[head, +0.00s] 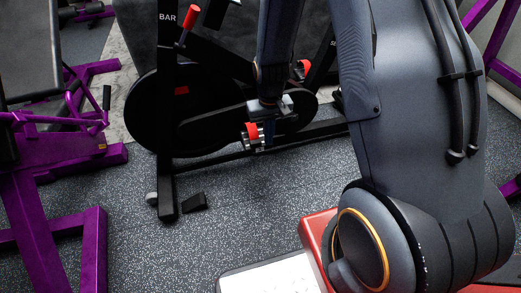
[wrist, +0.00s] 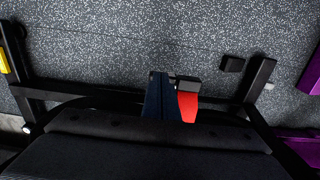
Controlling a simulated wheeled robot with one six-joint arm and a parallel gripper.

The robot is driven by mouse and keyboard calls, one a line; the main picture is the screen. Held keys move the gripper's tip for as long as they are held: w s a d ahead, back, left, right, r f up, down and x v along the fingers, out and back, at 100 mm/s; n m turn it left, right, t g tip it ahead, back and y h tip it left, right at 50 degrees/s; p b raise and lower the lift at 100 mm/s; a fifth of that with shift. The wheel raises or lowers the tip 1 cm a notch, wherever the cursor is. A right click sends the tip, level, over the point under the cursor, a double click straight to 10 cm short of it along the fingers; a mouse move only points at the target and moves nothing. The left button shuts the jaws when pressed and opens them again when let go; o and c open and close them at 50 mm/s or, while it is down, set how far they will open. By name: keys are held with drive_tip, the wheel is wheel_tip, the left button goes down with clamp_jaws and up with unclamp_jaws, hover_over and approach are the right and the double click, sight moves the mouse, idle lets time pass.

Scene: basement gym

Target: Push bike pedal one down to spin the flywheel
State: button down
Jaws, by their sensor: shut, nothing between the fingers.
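The exercise bike (head: 165,60) has a black frame and a round black flywheel housing (head: 145,110) at its left end. A red and black pedal (head: 251,132) sits low on the near side of the bike. My gripper (head: 268,138) points down right beside this pedal, on its right in the head view. In the wrist view the closed dark blue fingers (wrist: 158,80) are beside the red pedal (wrist: 188,106) and overlap its edge. I cannot tell whether they touch. The gripper holds nothing. A second red pedal (head: 302,69) shows partly behind my arm.
Purple gym equipment (head: 30,190) stands at the left, with more at the right edge. The bike's foot (head: 167,200) and a small black block (head: 194,203) are on the speckled floor (head: 230,220).

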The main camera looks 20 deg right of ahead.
idle(0.4)
drive_tip(key=d+f+b, duration=0.2)
drive_tip(key=f+b, duration=0.1)
drive_tip(key=f, duration=0.5)
drive_tip(key=d+f+b, duration=0.2)
drive_tip(key=d+f, duration=0.1)
drive_tip(key=f, duration=0.5)
drive_tip(key=s+r+p, duration=0.3)
drive_tip(key=s+p, duration=0.3)
drive_tip(key=s, duration=0.2)
drive_tip(key=s+r+p, duration=0.3)
drive_tip(key=s+p, duration=0.2)
drive_tip(key=s, duration=0.3)
drive_tip(key=shift+p, duration=0.35)
